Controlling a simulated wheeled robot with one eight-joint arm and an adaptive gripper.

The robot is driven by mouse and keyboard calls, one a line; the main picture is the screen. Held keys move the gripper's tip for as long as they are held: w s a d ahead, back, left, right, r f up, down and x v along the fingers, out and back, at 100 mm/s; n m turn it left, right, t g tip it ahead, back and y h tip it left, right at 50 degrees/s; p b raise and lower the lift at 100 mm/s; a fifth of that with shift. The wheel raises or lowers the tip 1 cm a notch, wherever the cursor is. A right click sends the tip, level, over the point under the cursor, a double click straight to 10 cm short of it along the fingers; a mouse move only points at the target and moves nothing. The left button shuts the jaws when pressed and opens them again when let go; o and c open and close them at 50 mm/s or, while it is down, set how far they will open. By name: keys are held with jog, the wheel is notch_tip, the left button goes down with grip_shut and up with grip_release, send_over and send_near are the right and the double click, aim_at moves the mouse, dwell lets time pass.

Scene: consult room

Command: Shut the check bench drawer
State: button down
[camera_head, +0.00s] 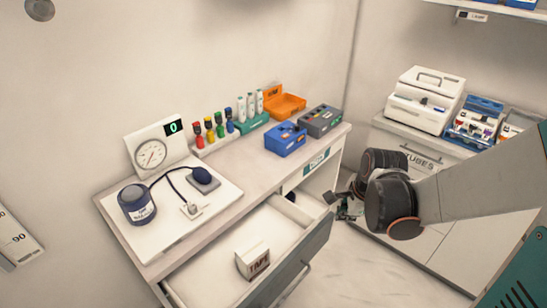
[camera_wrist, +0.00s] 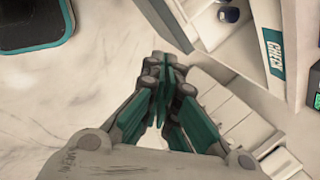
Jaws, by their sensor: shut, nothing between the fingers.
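The check bench drawer (camera_head: 286,258) is pulled out from the front of the bench (camera_head: 262,180). A white box marked TAPE (camera_head: 252,260) lies inside it, and a small dark item (camera_head: 291,196) shows near its right end. My gripper (camera_head: 346,208) is shut and empty, low beside the right end of the drawer front, apart from it as far as I can see. In the wrist view the shut fingers (camera_wrist: 165,75) point toward the bench side, where the teal CHECK label (camera_wrist: 274,56) shows. The drawer's handle is mostly hidden below its front in the head view.
A TUBES cabinet (camera_head: 424,158) stands at right. Pale floor (camera_head: 335,270) is open before the drawer.

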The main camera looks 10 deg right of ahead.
jog(key=s+d+f+m+g+y, duration=0.1)
jog(key=s+d+f+m+y, duration=0.1)
jog(key=d+f+m, duration=0.5)
jog(key=w+a+f+m+b, duration=0.1)
jog(key=w+a+f+b, duration=0.4)
jog(key=f, duration=0.3)
jog(key=shift+w+a+f, duration=0.25)
jog(key=shift+a+f, duration=0.15)
jog(key=shift+a, duration=0.05)
